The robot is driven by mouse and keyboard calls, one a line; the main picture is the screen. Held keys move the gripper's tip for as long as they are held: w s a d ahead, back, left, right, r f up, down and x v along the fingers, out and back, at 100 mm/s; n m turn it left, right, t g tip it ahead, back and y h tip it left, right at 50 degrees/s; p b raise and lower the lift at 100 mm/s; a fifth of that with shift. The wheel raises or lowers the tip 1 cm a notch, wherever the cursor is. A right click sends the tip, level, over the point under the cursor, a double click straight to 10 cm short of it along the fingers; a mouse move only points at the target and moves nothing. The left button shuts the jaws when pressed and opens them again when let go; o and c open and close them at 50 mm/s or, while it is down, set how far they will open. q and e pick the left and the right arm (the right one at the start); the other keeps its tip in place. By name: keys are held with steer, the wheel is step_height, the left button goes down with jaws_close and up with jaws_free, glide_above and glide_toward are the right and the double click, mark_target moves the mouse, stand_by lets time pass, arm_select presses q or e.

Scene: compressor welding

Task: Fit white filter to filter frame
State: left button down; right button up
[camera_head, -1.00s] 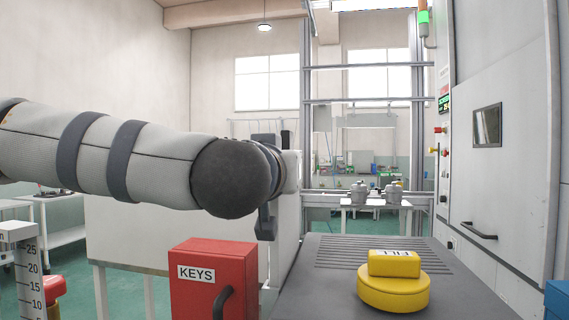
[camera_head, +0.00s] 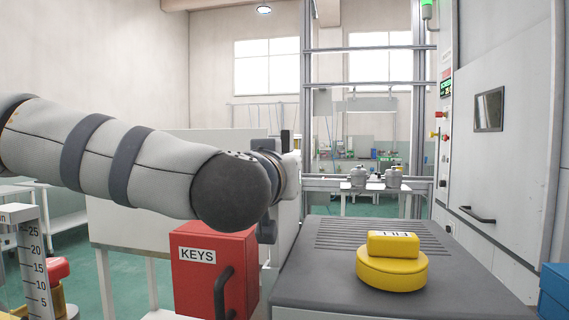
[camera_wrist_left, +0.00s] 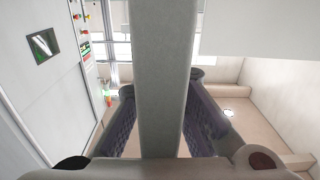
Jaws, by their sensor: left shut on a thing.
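In the left wrist view a long pale grey-white bar (camera_wrist_left: 163,50), seen close and nearly edge-on, stands between the two dark fingers of my left gripper (camera_wrist_left: 161,85). The fingers are shut on it. It may be the white filter, but its full shape does not show. In the head view my left arm reaches in from the left, and its dark wrist hides the fingers and what they hold. I cannot make out the filter frame in either view. My right gripper is not in view.
A red KEYS box (camera_head: 214,270) stands below my left wrist. A yellow FILL cap (camera_head: 392,268) sits on the ribbed dark surface (camera_head: 320,278). A large white panel (camera_head: 130,220) is behind the arm. A grey machine (camera_head: 510,170) with a handle and small window closes off the right.

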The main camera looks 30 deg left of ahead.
mark_target(284, 138)
arm_select(q)
steer(key=shift+f, duration=2.55)
steer(key=c, duration=1.6)
jaws_free()
steer(key=shift+f, duration=0.1)
steer(key=shift+o, duration=0.2)
steer(key=shift+f, duration=0.1)
step_height(284, 138, up, 11)
steer(key=shift+f, duration=0.2)
